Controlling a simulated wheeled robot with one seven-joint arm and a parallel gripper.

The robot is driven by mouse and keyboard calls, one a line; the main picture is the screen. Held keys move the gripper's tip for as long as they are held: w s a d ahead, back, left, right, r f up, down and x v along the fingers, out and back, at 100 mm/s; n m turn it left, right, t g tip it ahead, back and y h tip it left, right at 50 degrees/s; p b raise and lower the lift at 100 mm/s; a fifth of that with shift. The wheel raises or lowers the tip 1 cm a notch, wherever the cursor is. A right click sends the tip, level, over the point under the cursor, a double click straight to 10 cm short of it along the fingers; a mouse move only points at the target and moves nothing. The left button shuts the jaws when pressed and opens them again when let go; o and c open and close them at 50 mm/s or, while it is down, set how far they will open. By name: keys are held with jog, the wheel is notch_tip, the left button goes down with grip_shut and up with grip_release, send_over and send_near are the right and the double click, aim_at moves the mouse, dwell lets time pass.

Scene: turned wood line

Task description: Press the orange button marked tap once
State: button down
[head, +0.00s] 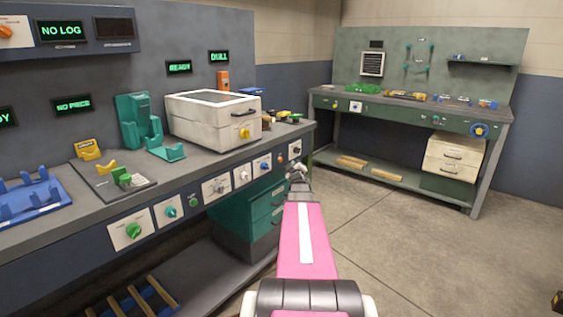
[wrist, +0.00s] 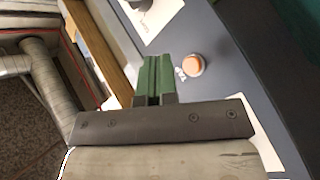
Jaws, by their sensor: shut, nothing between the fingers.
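The orange button (wrist: 191,65) shows in the wrist view as a round cap in a pale ring on the dark panel. A small white marking (wrist: 181,74) sits beside it, too small to read surely. My gripper (wrist: 153,62) has its green fingers shut together with nothing between them. In the picture, the fingertips lie just left of the button, apart from it; I cannot tell the depth between them. In the head view my gripper (head: 297,168) is near the right end of the bench front. A small orange spot (head: 280,158) shows on that front.
The bench front (head: 152,218) carries several knobs on white plates. A white box machine (head: 213,118) and a green holder (head: 139,120) stand on top. Green drawers (head: 262,213) are below. A second bench (head: 410,112) stands behind, with open floor (head: 400,240) to the right.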

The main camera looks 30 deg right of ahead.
jog(key=shift+w+a, duration=0.35)
jog(key=shift+w, duration=0.5)
jog(key=shift+w+a, duration=0.35)
jog(key=shift+w, duration=0.5)
jog(key=shift+w, duration=0.15)
dwell(0.7)
jog(key=shift+w+a, duration=0.2)
jog(key=shift+w, duration=0.05)
jog(key=shift+w+a, duration=0.1)
jog(key=shift+w, duration=0.25)
dwell(0.8)
jog(key=shift+s, duration=0.15)
jog(key=shift+s+d, duration=0.3)
jog(key=shift+s, duration=0.3)
jog(key=s, duration=0.1)
jog(key=s+d, duration=0.1)
jog(key=s, duration=0.1)
jog(key=s+d, duration=0.1)
jog(key=shift+s, duration=0.35)
dwell(0.3)
